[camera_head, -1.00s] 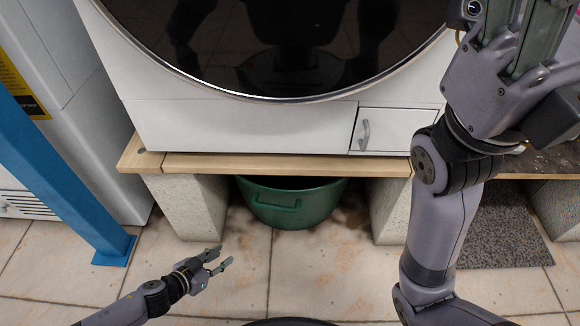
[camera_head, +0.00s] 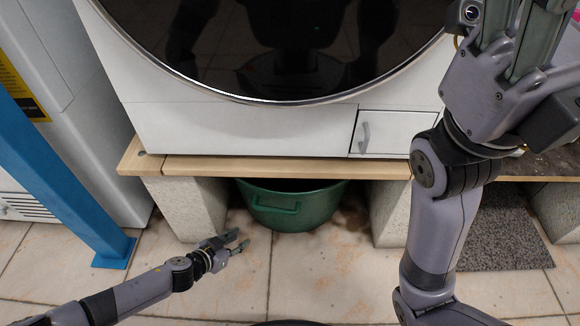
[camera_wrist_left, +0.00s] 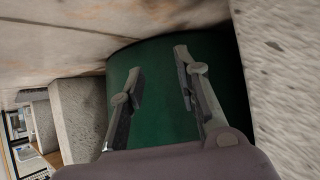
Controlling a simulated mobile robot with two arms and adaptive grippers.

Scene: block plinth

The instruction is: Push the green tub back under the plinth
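The green tub (camera_head: 291,209) stands on the floor between two stone blocks, under the wooden plank of the plinth (camera_head: 290,168). Its handle side faces me and its upper back is hidden under the plank. My left gripper (camera_head: 239,240) is low near the floor, left of and in front of the tub. Its fingers are apart with nothing between them. In the left wrist view the tub's green wall (camera_wrist_left: 165,85) lies ahead of the open fingers; I cannot tell that they touch it. My right gripper (camera_head: 530,30) is raised at the upper right, fingers apart, its tips cut off.
Stone blocks stand left (camera_head: 190,208) and right (camera_head: 392,212) of the tub. A white machine (camera_head: 240,128) with a round dark door rests on the plank. A blue post (camera_head: 60,150) is at the left, a grey mat (camera_head: 500,235) at the right. The floor before the tub is clear.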

